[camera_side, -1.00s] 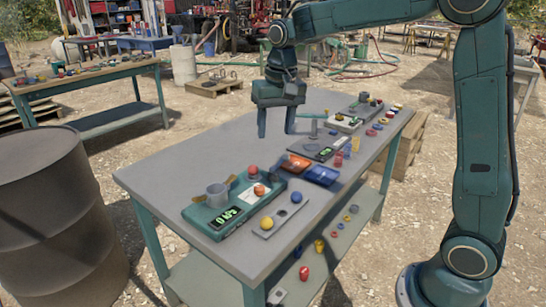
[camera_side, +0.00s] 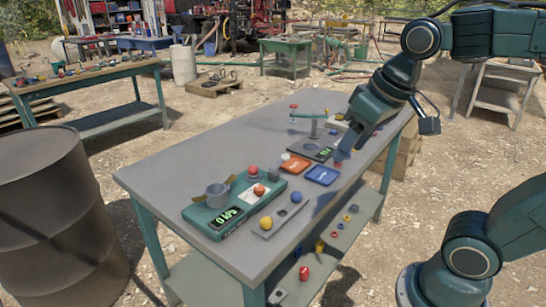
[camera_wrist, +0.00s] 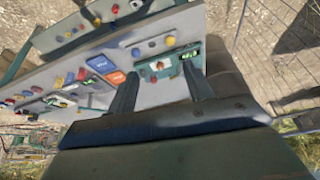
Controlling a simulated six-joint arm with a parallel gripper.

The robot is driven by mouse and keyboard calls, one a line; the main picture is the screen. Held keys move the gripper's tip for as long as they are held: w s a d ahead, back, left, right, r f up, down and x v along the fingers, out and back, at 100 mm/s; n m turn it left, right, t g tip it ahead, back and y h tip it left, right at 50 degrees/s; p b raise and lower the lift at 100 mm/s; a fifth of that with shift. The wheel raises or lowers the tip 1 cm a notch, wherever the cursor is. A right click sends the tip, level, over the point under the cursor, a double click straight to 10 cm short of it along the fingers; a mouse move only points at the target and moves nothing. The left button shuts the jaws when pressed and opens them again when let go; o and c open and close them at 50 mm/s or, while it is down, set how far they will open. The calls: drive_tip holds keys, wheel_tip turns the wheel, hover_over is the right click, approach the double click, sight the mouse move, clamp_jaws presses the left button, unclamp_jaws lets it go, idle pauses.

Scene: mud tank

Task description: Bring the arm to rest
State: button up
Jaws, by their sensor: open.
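My gripper (camera_side: 345,150) hangs in the side view in front of the far half of the grey workbench (camera_side: 175,165), its fingers pointing down and to the left. The fingers overlap in that view. In the wrist view my gripper (camera_wrist: 162,92) shows two separated fingers with nothing between them, so it is open and empty. My arm is folded back to the right, with its upper links high at the right edge. From the side view I cannot tell how far the fingertips are from the bench top.
The bench carries a teal scale (camera_side: 235,208) with a grey cup, an orange tray (camera_side: 295,164), a blue tray (camera_side: 322,175) and a small teal stand (camera_side: 314,122). A rusty barrel (camera_side: 60,220) stands at the left. The bench's left end is clear.

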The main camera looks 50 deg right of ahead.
drive_tip(key=shift+n+t, duration=0.5)
drive_tip(key=shift+n, duration=0.2)
drive_tip(key=s, duration=0.1)
drive_tip(key=s+f, duration=0.1)
drive_tip(key=s, duration=0.1)
drive_tip(key=s+f, duration=0.1)
drive_tip(key=s, duration=0.1)
drive_tip(key=shift+s+a+f, duration=0.15)
drive_tip(key=shift+a+f, duration=0.1)
drive_tip(key=shift+c, duration=0.2)
